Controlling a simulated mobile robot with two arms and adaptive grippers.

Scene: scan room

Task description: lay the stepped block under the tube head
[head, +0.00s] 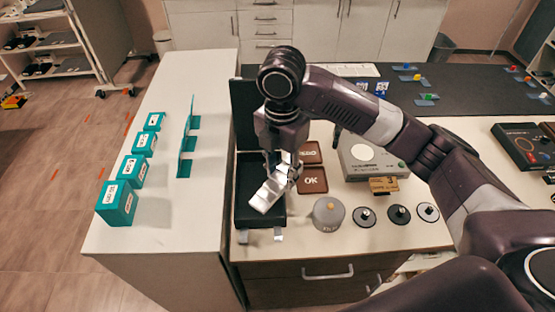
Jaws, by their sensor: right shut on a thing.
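The stepped block (265,196) is silver-white with step-like faces, and it is tilted. My right gripper (285,175) is shut on its upper right end and partly hides it. The block shows over an open black case (246,216) with a raised lid (243,113). I cannot tell whether its lower end touches the case. I cannot make out a tube head for certain in this view. My left gripper is not in view.
Teal boxes (117,203) and a teal rack (187,140) stand on the left white counter. Right of the case are red-brown plates (313,181), a grey cylinder (328,214), several round discs and a grey device (355,170). A dark mat (455,105) lies behind.

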